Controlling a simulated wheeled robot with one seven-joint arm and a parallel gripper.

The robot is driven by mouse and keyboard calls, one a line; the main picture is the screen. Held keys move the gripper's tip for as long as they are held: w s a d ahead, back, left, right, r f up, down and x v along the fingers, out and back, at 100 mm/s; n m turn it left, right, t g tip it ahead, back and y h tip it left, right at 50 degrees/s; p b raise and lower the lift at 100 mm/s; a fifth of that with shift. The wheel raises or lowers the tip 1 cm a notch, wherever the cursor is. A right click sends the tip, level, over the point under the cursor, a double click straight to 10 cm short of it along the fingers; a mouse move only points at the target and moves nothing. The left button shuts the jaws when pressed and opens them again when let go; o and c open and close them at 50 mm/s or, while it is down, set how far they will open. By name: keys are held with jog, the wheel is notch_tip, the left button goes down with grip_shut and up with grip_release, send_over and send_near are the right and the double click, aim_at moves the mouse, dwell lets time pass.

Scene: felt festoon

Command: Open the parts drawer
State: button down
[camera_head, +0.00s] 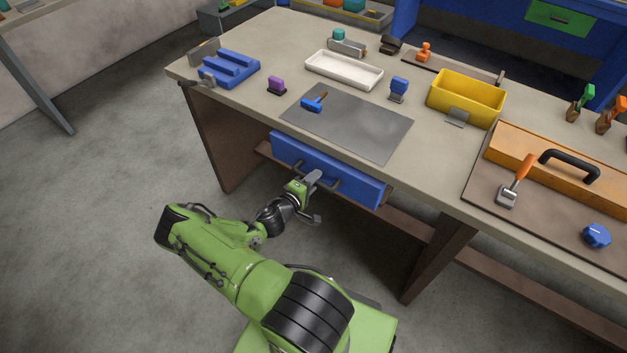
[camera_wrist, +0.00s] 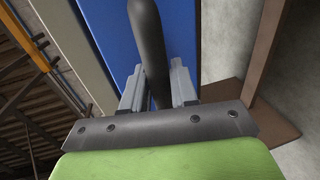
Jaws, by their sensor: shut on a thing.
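The parts drawer (camera_head: 351,181) has a blue front and sits under the front edge of the workbench. In the head view it stands a little out from below the bench top, but I cannot tell how far it is open. Its blue front (camera_wrist: 112,32) also fills the upper middle of the wrist view. A dark bar handle (camera_wrist: 150,40) crosses that view and runs down between my gripper's fingers (camera_wrist: 158,92). My gripper (camera_head: 314,182) is shut on the handle. My gripper hides part of the handle in the head view.
The bench top (camera_head: 245,103) holds a grey mat (camera_head: 370,128) with a blue-headed tool, a white tray (camera_head: 344,70), a yellow bin (camera_head: 466,98) and an orange box (camera_head: 530,160) with a black handle. A bench leg (camera_head: 435,260) stands right of the drawer. Open floor lies left.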

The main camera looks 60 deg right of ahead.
jog(key=f+v, duration=0.2)
jog(key=v, duration=0.9)
jog(key=a+f+v, duration=0.1)
jog(key=f+v, duration=0.1)
jog(key=v, duration=0.9)
jog(key=shift+f, duration=0.35)
jog(key=shift+w, duration=0.1)
jog(key=c, duration=1)
grip_release()
jog(key=v, duration=1.6)
